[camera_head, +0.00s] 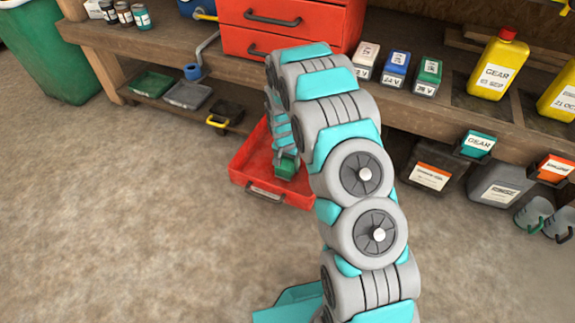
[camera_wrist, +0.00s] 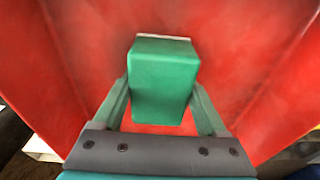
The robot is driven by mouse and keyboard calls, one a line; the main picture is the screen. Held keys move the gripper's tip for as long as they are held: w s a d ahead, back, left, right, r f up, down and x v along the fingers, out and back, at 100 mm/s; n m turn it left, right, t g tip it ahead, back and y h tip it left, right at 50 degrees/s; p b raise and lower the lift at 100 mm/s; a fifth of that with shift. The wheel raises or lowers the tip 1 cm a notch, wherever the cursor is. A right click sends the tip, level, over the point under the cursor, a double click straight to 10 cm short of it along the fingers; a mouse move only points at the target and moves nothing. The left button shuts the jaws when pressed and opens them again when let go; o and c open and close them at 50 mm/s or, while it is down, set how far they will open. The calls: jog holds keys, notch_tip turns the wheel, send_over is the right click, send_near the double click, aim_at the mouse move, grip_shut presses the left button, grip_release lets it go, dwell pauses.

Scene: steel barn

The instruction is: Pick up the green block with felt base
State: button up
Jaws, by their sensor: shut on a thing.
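The green block (camera_wrist: 163,84) is between the two fingers of my gripper (camera_wrist: 163,105) in the wrist view, with a pale strip along its far edge. My gripper is shut on it. In the head view the green block (camera_head: 287,167) shows below my gripper (camera_head: 286,152), inside or just over the open red drawer (camera_head: 245,165). I cannot tell whether it touches the drawer floor. My arm hides part of the drawer's right side.
A wooden bench (camera_head: 290,78) runs behind, with a red drawer cabinet (camera_head: 290,20) on it. Several small labelled boxes, including a blue one (camera_head: 396,66), and yellow jugs (camera_head: 497,66) stand to the right.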

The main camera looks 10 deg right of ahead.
aim_at(288, 160)
jog(key=c, duration=0.3)
notch_tip(288, 160, up, 10)
jog(key=shift+r+p, duration=0.1)
jog(key=shift+p, duration=0.45)
